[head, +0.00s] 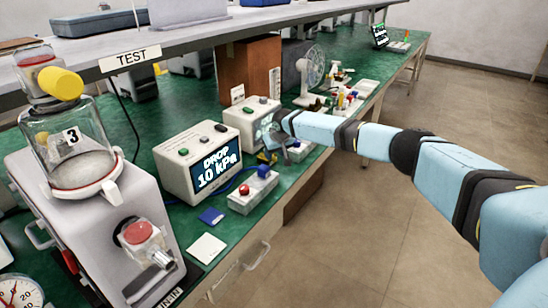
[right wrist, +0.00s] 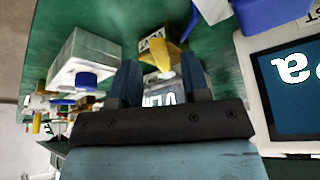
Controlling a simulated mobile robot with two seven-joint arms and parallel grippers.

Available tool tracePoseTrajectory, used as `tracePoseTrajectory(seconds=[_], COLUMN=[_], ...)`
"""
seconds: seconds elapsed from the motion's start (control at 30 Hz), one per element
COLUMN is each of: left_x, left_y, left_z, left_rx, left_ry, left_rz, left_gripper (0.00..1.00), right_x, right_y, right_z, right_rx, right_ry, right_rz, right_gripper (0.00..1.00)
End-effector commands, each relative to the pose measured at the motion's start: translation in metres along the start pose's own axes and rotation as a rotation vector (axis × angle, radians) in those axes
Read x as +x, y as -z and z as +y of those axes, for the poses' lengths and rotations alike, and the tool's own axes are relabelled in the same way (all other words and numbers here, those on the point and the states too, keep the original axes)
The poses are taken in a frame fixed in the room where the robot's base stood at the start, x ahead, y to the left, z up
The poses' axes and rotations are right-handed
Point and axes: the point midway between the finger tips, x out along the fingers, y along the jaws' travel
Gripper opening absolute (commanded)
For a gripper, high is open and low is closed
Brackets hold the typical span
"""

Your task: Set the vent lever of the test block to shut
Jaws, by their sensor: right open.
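A yellow lever (right wrist: 165,52) shows in the right wrist view, beside a small white label (right wrist: 152,42) whose word I cannot read surely. A pale plate with large letters starting "VE" (right wrist: 160,98) shows between the fingers. My right gripper (right wrist: 160,68) is open, its two dark fingers on either side of the lever's end, with no clear contact. In the head view the right gripper (head: 270,148) hangs over the bench beside the display box, and a bit of yellow (head: 267,157) shows below it. The gripper hides much of the lever's surroundings. My left gripper is not in view.
The display box (head: 197,163) reads "DROP 10 kPa". A grey block (head: 240,203) with red and blue knobs stands before it. A canister pump (head: 105,215) stands at left; a white box (head: 247,112) stands behind. A blue card (head: 211,215) and a white card (head: 206,248) lie in front.

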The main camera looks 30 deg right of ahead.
Motion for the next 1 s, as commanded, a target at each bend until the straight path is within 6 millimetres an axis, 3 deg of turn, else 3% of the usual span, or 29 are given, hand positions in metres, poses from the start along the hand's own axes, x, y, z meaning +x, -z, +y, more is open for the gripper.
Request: tracePoseTrajectory(seconds=[0.17,0.47,0.67,1.0], left_x=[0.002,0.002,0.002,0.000], left_y=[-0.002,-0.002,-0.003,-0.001], left_z=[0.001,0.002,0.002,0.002], left_rx=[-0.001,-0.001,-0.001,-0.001], left_ry=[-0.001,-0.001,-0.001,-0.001], left_rz=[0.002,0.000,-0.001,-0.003], left_gripper=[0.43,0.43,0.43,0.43], right_x=[0.015,0.017,0.017,0.017], right_y=[0.000,0.000,0.000,-0.002], right_z=[0.000,0.000,0.000,0.004], right_rx=[0.000,-0.001,-0.001,-0.013], right_ry=[-0.001,0.000,-0.001,0.004], right_rz=[0.001,0.001,0.001,-0.001], right_gripper=[0.43,0.43,0.01,0.00])
